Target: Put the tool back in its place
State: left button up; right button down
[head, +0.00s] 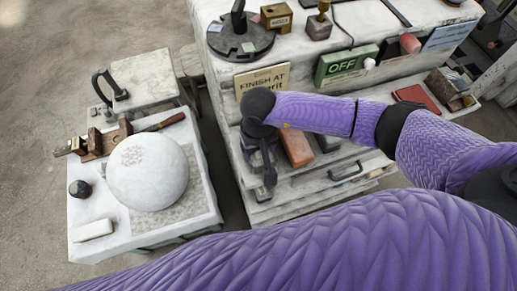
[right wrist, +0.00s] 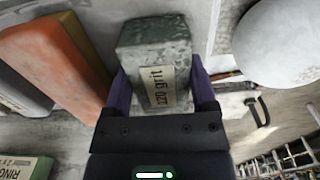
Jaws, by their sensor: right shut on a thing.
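In the head view that block is mostly hidden by the gripper and arm. An orange block (head: 296,147) lies just right of the gripper; it also shows in the right wrist view (right wrist: 52,55). A dark grey block (head: 327,142) lies beside it. My left gripper is out of view.
A white plaster sphere (head: 148,172) stands on a low table at left, with a wooden tool (head: 105,140) behind it. A drawer handle (head: 345,172) sticks out at front.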

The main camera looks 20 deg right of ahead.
jog(key=shift+f, duration=0.3)
jog(key=shift+f, duration=0.1)
grip_release()
notch_tip(320, 180, up, 12)
jog(key=p, duration=0.1)
